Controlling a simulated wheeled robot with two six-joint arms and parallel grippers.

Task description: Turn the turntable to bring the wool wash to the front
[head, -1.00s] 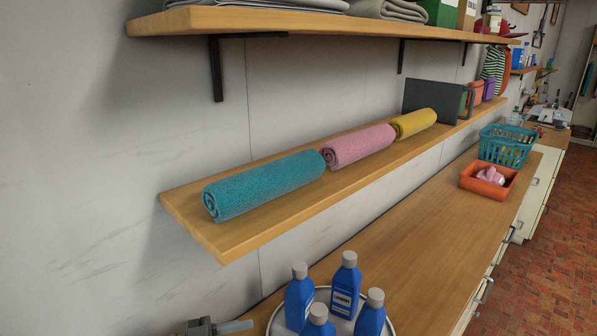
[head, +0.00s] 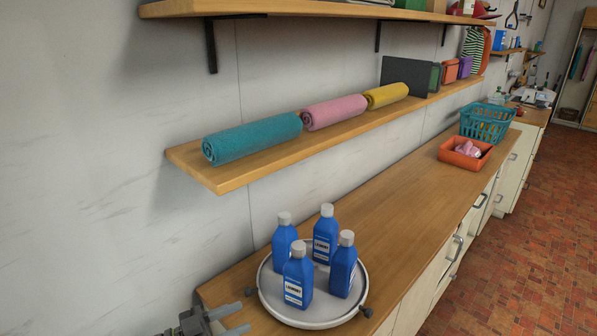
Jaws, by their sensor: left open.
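A round white turntable (head: 325,315) stands on the wooden counter at the lower middle. Dark knobs show at its rim on the right (head: 367,312) and left (head: 250,291). Several similar blue bottles with grey caps stand upright on it: a front one (head: 298,280), a right one (head: 343,268), a back one (head: 325,238) and a left one (head: 283,246). Their labels are too small to read surely, so I cannot tell which is the wool wash. My left gripper (head: 246,315) is open and empty, just left of the turntable, near the left knob. My right gripper is not in view.
Above the counter, a wooden shelf (head: 240,178) holds teal (head: 250,138), pink (head: 334,112) and yellow (head: 386,95) towel rolls. An orange tray (head: 460,158) and a teal basket (head: 487,122) stand farther along the counter (head: 400,205). The counter between them and the turntable is clear.

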